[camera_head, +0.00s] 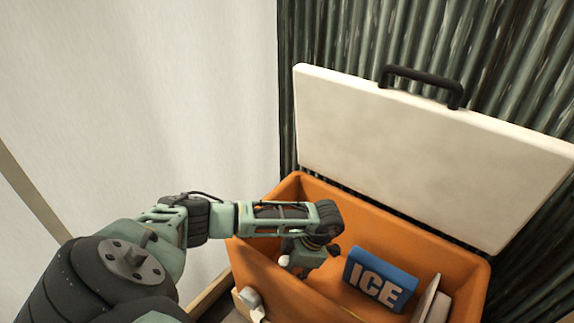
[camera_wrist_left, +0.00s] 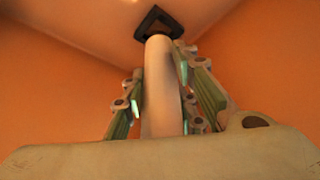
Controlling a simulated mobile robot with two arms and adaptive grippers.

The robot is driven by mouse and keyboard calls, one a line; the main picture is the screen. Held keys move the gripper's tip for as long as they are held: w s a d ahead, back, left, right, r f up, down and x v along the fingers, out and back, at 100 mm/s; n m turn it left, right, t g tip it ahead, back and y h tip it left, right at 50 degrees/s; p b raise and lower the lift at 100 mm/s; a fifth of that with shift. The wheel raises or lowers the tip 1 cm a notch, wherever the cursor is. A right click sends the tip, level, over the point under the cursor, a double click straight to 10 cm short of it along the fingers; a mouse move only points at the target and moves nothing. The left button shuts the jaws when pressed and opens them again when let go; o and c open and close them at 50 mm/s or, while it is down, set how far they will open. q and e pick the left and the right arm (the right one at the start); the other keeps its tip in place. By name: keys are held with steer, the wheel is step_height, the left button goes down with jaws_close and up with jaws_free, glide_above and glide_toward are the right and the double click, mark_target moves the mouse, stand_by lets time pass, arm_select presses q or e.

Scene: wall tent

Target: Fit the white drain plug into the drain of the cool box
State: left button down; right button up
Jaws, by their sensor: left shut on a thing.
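The orange cool box (camera_head: 425,256) stands open with its white lid (camera_head: 430,150) raised behind it. My left arm comes in over its left end, and the left gripper (camera_head: 303,258) is down inside the box. In the left wrist view the left gripper (camera_wrist_left: 163,105) is shut on the white drain plug (camera_wrist_left: 158,85), a pale cylinder between its fingers. The plug's far end overlaps the dark angular drain (camera_wrist_left: 158,20) in the orange wall; whether it is inside or just in front cannot be told. My right gripper is not in view.
A blue ICE block (camera_head: 380,280) lies inside the box to the right of my gripper. A pale flat item (camera_head: 430,300) leans near the front right. A small whitish object (camera_head: 250,298) sits at the front left rim. A pale tent wall is at left.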

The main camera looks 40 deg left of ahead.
arm_select(q)
steer(key=shift+f+b, duration=0.95)
steer(key=shift+f, duration=0.35)
steer(key=c, duration=1.3)
jaws_free()
steer(key=shift+r, duration=0.1)
steer(key=v, duration=1.2)
